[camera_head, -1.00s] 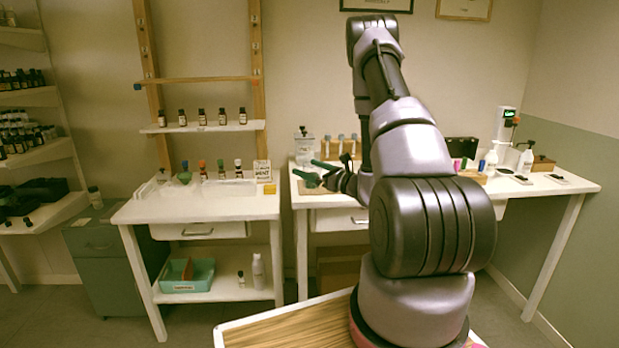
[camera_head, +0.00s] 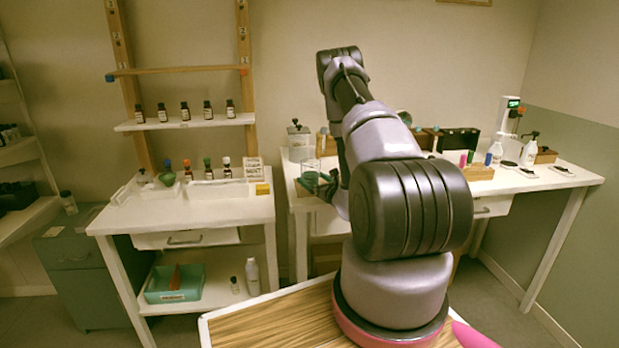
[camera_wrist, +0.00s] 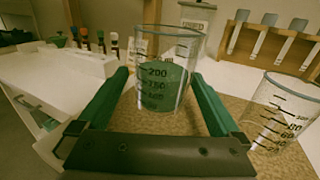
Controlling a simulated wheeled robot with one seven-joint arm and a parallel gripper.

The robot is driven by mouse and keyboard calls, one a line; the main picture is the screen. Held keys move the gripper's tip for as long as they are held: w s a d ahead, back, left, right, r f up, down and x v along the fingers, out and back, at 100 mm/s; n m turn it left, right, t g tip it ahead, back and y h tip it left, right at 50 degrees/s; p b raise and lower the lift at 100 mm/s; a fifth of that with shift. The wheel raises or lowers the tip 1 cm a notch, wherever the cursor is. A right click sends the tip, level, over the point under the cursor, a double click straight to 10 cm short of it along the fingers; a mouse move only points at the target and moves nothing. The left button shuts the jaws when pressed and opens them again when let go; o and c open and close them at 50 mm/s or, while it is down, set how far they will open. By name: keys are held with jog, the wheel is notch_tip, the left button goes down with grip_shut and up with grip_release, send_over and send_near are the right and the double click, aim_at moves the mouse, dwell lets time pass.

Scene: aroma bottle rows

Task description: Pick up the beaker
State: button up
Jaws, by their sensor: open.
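A clear glass beaker (camera_wrist: 165,85) with dark graduation marks stands upright on a tan mat (camera_wrist: 210,95) in the wrist view. Its lower part looks green; I cannot tell whether that is liquid or something seen through it. My gripper (camera_wrist: 160,74) is open, with one green finger on each side of the beaker. Contact between fingers and glass cannot be made out. A second, smaller-marked clear beaker (camera_wrist: 282,112) stands to the right, outside the right finger. In the head view my gripper (camera_head: 320,182) is at the right table's left end, partly hidden by my arm.
The left table (camera_head: 200,212) holds small bottles and white trays.

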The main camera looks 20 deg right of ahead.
jog(key=w, duration=0.5)
jog(key=shift+w+a+r, duration=0.15)
jog(key=shift+w+r, duration=0.2)
jog(key=shift+c, duration=0.3)
jog(key=c, duration=1.4)
jog(key=shift+r, duration=0.1)
